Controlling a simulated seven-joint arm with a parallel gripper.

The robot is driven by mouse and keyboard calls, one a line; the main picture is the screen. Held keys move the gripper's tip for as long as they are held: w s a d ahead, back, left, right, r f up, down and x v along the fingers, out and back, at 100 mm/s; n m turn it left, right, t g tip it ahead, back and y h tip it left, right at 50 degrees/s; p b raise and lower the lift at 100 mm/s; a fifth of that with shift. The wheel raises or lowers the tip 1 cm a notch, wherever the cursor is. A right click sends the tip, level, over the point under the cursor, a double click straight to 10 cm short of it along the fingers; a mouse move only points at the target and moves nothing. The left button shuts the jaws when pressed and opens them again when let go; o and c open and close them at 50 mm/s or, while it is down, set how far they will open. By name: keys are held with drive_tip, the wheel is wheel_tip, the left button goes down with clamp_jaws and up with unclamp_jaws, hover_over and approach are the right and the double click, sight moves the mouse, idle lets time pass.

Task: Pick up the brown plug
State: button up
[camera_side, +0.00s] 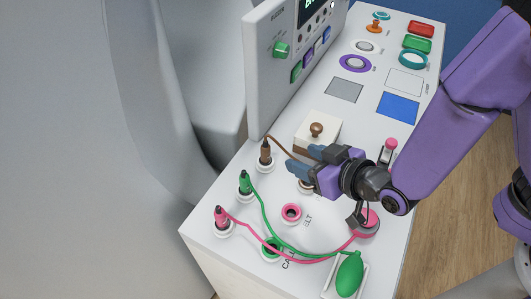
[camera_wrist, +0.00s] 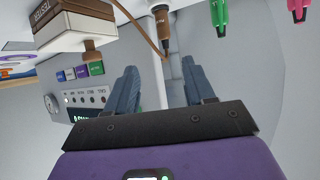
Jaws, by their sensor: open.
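The brown plug (camera_side: 265,153) stands upright in a white-ringed socket at the left edge of the console top, with a brown cable running from its top toward my gripper. In the wrist view the brown plug (camera_wrist: 163,32) hangs from the top of the picture, centred sideways between my fingers and beyond their tips. My gripper (camera_side: 302,160) is to the right of the plug in the side view, fingers pointing at it. In the wrist view my gripper (camera_wrist: 161,68) is open and empty. The cable's far end is hidden behind my gripper.
A green plug (camera_side: 245,183) and a pink plug (camera_side: 221,217) stand nearby with cables crossing the front. A cream box with a brown knob (camera_side: 316,130) stands close behind my gripper. An upright control panel (camera_side: 290,60) rises behind the brown plug.

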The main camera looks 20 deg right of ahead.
sight(266, 154)
drive_tip(key=x, duration=1)
drive_tip(key=shift+w+a+f, duration=0.1)
drive_tip(key=shift+w+f, duration=0.05)
drive_tip(key=shift+w, duration=0.05)
drive_tip(key=shift+a+x, duration=0.2)
drive_tip(key=shift+x, duration=1.1)
drive_tip(key=shift+a+x, duration=0.2)
drive_tip(key=shift+x, duration=1.15)
drive_tip(key=shift+s, duration=0.25)
clamp_jaws()
